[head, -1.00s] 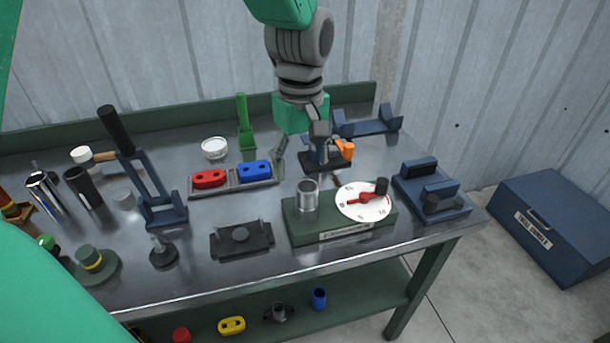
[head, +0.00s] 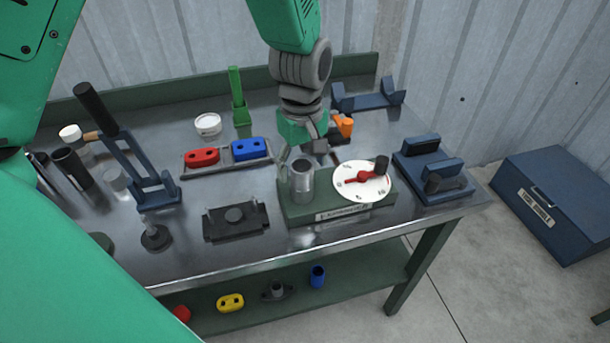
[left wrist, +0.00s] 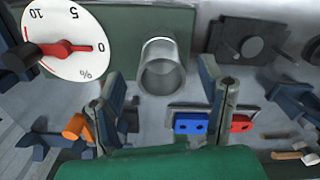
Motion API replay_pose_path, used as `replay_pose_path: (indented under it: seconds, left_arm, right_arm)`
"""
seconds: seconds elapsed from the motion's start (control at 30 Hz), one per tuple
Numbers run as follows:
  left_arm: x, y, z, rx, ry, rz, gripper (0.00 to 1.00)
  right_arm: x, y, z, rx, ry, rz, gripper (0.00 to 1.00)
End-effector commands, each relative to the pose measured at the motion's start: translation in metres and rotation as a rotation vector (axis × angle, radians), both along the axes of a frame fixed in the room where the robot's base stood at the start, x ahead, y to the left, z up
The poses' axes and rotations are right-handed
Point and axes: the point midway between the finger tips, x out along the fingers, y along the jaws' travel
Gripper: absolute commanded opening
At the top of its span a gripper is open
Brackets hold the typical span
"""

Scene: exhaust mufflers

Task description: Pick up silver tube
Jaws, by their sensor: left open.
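The silver tube (head: 302,184) stands upright on the left part of a green gauge block (head: 330,212) near the table's front edge. My left gripper (head: 304,158) is open and just behind the top of the tube, with one finger close to the tube's left side. In the left wrist view, the tube (left wrist: 162,72) appears between the two spread fingers of my left gripper (left wrist: 161,80), and its round opening shows. The fingers do not appear closed on it. My right gripper is not in view.
The gauge dial (head: 362,182) with a red pointer and black knob is right of the tube. A dark plate fixture (head: 236,222) is left of the block. A tray (head: 222,168) with red and blue pieces lies behind. A blue stand (head: 436,172) is at right.

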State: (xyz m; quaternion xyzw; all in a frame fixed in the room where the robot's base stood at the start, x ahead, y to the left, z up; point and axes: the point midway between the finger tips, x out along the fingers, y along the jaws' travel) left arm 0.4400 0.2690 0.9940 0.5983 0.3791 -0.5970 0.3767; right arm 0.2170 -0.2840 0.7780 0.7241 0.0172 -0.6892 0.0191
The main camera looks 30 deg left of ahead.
Motion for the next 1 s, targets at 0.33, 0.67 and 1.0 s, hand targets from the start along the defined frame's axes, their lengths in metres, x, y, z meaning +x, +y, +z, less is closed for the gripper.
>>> replay_pose_path:
  seconds: [0.33,0.67,1.0]
  left_arm:
    - [0.000,-0.003,-0.042,-0.002,0.002,0.001,0.63]
    - [0.000,-0.005,-0.041,0.000,0.000,0.001,0.21]
    - [0.000,-0.004,-0.040,-0.002,-0.001,0.000,0.03]
  right_arm:
    - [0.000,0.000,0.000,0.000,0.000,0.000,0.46]
    - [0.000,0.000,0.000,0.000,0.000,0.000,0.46]
    - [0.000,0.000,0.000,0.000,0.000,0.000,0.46]
